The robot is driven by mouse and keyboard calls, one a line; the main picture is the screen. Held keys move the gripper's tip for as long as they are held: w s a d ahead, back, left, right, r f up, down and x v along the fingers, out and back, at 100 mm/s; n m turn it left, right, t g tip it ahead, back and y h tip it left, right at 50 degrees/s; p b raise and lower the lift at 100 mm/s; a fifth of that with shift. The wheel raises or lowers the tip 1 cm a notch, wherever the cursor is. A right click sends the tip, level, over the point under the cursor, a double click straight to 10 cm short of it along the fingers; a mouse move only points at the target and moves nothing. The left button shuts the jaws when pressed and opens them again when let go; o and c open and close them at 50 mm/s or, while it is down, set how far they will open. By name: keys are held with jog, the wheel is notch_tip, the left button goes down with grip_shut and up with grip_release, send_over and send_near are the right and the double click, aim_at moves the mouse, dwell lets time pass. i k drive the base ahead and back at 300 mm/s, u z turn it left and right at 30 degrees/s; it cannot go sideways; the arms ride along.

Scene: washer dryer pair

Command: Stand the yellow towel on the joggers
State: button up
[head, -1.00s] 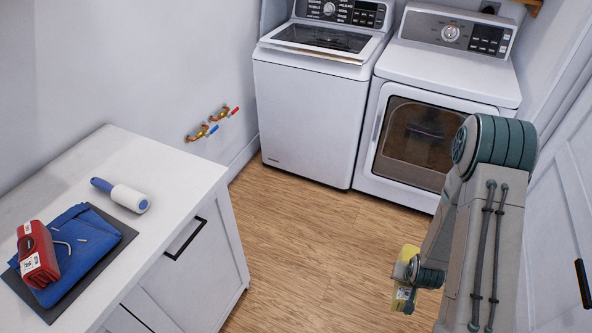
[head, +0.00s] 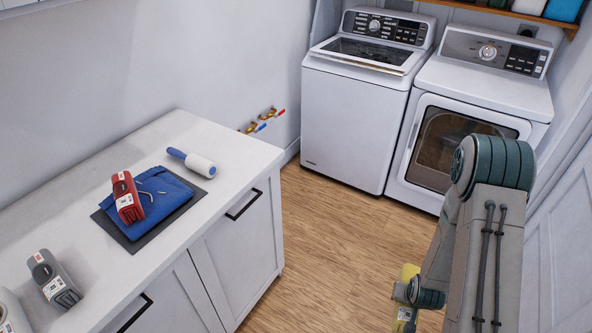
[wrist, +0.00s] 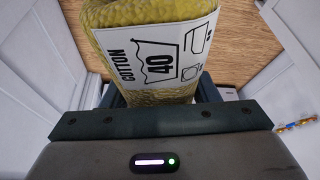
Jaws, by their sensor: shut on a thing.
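My gripper (wrist: 155,98) is shut on the yellow towel (wrist: 150,45), a rolled or folded bundle with a white "COTTON 40" label facing the wrist camera. In the head view the yellow towel (head: 408,272) shows as a small patch beside my arm, over the floor and apart from the counter. My arm hides much of it there. The blue folded joggers (head: 160,203), with pale drawstrings, lie on a dark mat (head: 133,243) on the counter. A red towel (head: 127,198) with a white label rests on the joggers' left part. The joggers' right part is bare.
The white counter (head: 232,160) also holds a lint roller (head: 192,162) behind the joggers and a grey labelled towel (head: 54,280) at the front left. A washer (head: 355,115) and dryer (head: 470,120) stand at the back. Wood floor (head: 320,235) lies open between.

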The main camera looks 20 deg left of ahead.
aim_at(164, 190)
jog(key=u, duration=1.4)
